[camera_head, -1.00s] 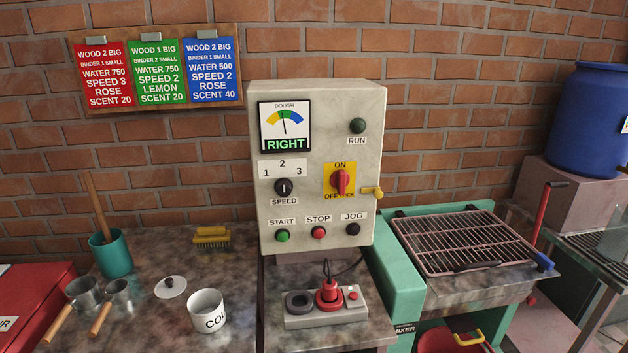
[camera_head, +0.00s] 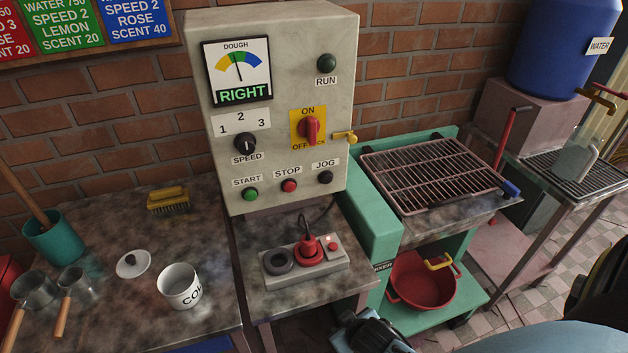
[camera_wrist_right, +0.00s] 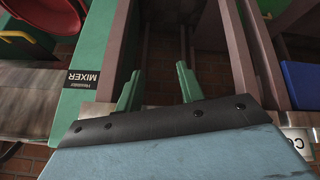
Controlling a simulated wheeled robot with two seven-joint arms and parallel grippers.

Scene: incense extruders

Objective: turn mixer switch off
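The mixer switch (camera_head: 311,128) is a red rotary handle on a yellow ON/OFF plate (camera_head: 296,117) on the front of the pale control box (camera_head: 285,60). Its handle stands upright, toward ON. The dough gauge reads RIGHT, and the round run lamp (camera_head: 326,63) looks dark green. My right gripper (camera_wrist_right: 159,75) shows in the right wrist view with two green fingers apart and nothing between them. In the head view, part of my right arm is low at the bottom edge, well below the switch; its fingertips cannot be made out. My left gripper is not in view.
A yellow-tipped peg (camera_head: 345,136) sticks out beside the switch. Below are a grey socket unit (camera_head: 285,282) with a red plug, and a cup (camera_head: 180,284) on the table. A metal rack (camera_head: 424,172) and red pot (camera_head: 422,282) are at right.

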